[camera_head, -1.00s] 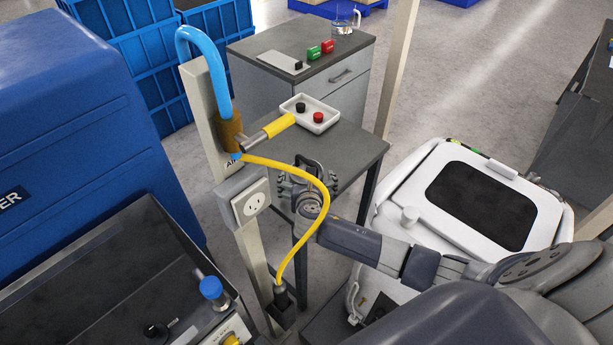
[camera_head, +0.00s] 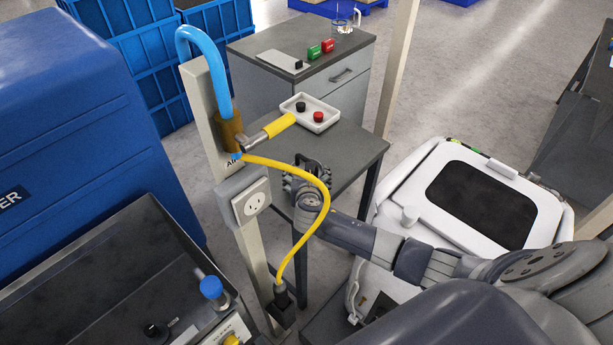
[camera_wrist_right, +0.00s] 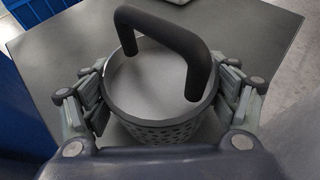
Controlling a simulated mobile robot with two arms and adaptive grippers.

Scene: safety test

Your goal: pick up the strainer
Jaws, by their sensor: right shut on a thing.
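The strainer (camera_wrist_right: 165,130) is a grey perforated basket with a thick black arched handle (camera_wrist_right: 170,35), seen from above in the right wrist view. My right gripper (camera_wrist_right: 160,98) has its fingers on both sides of the basket and is shut on it. A grey tabletop shows below. I cannot tell whether the strainer touches it. In the head view my right gripper (camera_head: 306,186) is at the near-left part of the small grey table (camera_head: 350,160), partly behind the yellow hose. My left gripper is not in view.
A white tray (camera_head: 320,112) with a black and a red knob is on the table.

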